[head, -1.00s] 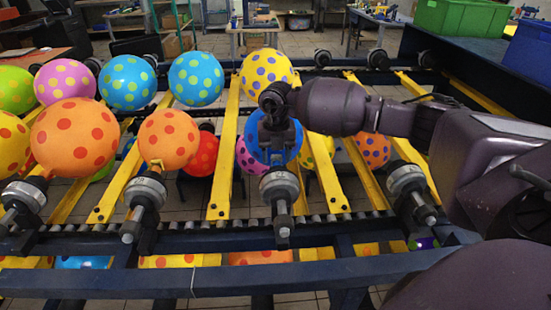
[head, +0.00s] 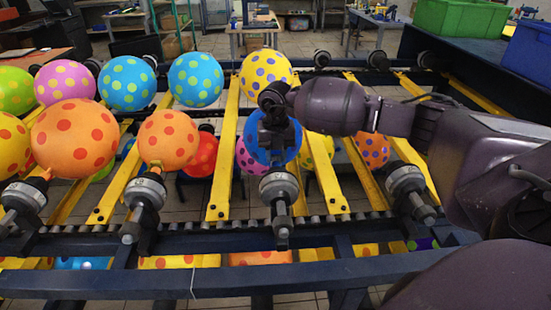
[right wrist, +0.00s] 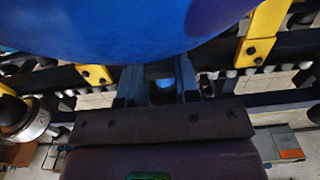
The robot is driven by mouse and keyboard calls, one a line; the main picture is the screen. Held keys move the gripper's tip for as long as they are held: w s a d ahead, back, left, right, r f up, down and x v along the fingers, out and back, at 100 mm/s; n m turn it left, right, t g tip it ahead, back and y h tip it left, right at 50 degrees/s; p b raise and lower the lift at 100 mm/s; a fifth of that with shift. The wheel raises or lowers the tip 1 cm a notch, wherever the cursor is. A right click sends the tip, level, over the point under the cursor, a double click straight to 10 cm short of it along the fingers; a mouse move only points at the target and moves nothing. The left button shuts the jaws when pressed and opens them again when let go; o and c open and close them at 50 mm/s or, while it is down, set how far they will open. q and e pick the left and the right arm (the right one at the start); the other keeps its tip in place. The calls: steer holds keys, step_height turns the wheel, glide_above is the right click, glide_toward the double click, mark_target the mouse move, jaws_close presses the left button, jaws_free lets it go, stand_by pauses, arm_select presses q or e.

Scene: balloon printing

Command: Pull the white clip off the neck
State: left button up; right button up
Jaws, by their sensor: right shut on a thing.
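A blue balloon (head: 256,157) sits above a round metal holder (head: 279,187) near the middle of the rack, partly hidden by my right gripper. My right gripper (head: 276,158) reaches down in front of it from my dark arm. In the right wrist view the blue balloon (right wrist: 110,30) fills the top. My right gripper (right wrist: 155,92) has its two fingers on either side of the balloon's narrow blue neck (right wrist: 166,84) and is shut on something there. A small pale patch shows between the fingers, probably the white clip (right wrist: 162,76), mostly hidden. My left gripper is out of view.
Other spotted balloons stand on the rack, including orange ones (head: 74,139) at left and a yellow one (head: 266,72) behind my gripper. Yellow bars (head: 224,160) run between the rows. Another holder (head: 408,187) stands to the right. A dark blue rail (head: 180,283) crosses the front.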

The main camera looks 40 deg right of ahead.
mark_target(276, 155)
arm_select(q)
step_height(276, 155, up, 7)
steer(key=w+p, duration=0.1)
steer(key=p, duration=0.3)
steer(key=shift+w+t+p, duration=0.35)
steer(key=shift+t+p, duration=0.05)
arm_select(e)
step_height(276, 155, up, 10)
steer(key=shift+f, duration=0.15)
stand_by(0.4)
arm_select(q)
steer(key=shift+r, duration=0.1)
